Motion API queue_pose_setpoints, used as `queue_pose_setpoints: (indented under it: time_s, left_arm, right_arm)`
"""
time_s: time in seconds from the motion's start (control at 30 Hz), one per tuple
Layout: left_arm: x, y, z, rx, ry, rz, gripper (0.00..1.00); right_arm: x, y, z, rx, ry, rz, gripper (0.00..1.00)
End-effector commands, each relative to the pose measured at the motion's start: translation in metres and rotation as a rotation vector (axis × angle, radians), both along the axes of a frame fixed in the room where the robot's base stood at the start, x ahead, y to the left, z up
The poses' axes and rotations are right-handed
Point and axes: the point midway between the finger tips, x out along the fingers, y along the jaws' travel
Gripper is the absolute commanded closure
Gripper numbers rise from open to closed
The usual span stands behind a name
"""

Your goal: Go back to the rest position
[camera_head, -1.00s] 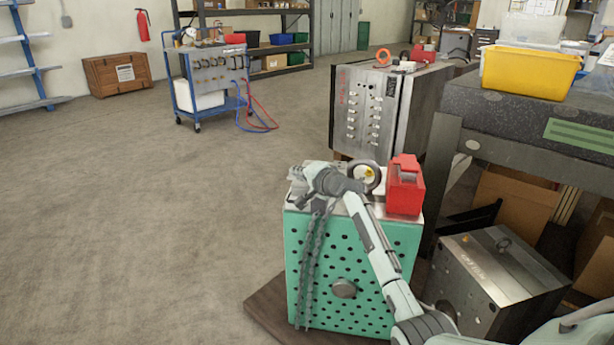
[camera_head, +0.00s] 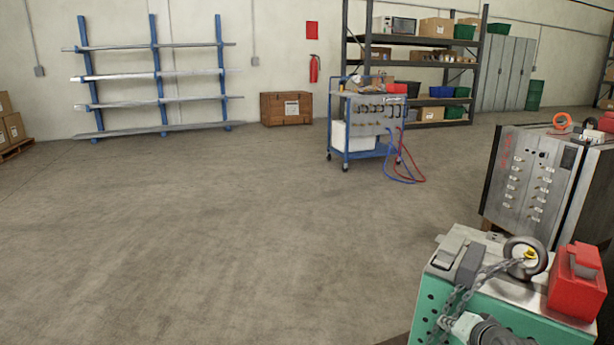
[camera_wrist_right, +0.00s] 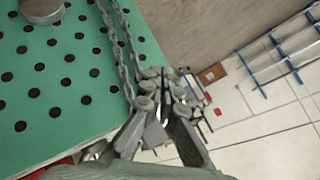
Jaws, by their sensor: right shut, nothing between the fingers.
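My right gripper (camera_wrist_right: 165,85) is shut and empty in the right wrist view, beside the green perforated side of a mould base (camera_wrist_right: 60,75). A grey chain (camera_wrist_right: 118,50) hangs close to its fingertips; I cannot tell whether they touch. In the head view, part of my right arm (camera_head: 490,334) shows at the bottom edge, in front of the green mould base (camera_head: 430,305). The chain (camera_head: 456,302) runs down over that base's front edge from near a round lifting ring (camera_head: 525,258). My left gripper is not in view.
A red box (camera_head: 576,290) and small grey blocks (camera_head: 448,250) sit on the green base. A steel mould base (camera_head: 530,182) stands behind it. A blue trolley (camera_head: 365,130) with hoses stands farther back. The floor (camera_head: 220,230) to the left is wide and clear.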

Motion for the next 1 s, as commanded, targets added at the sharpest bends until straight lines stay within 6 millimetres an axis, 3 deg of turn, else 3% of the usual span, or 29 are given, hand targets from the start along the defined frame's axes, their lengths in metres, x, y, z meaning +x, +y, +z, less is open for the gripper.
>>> queue_pose_setpoints:
  time_s: [0.03,0.2,0.3,0.4,0.5,0.6,0.7,1.0]
  left_arm:
    - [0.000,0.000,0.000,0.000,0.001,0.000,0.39]
    - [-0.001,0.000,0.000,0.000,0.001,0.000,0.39]
    - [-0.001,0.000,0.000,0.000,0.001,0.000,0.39]
    - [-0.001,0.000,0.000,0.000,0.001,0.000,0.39]
    - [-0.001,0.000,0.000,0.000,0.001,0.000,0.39]
    - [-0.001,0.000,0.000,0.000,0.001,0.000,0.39]
    - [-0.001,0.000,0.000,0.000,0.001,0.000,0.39]
    - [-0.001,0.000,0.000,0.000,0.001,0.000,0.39]
  right_arm:
    - [-0.029,0.010,-0.032,-0.074,0.071,0.053,1.00]
    - [-0.128,0.037,-0.115,-0.311,0.292,0.262,1.00]
    - [-0.191,0.050,-0.152,-0.432,0.415,0.399,1.00]
    - [-0.248,0.060,-0.178,-0.531,0.519,0.528,1.00]
    - [-0.293,0.067,-0.192,-0.598,0.595,0.631,1.00]
    - [-0.320,0.071,-0.200,-0.638,0.640,0.697,1.00]
    - [-0.332,0.073,-0.202,-0.655,0.660,0.729,1.00]
    - [-0.332,0.073,-0.202,-0.655,0.660,0.729,1.00]
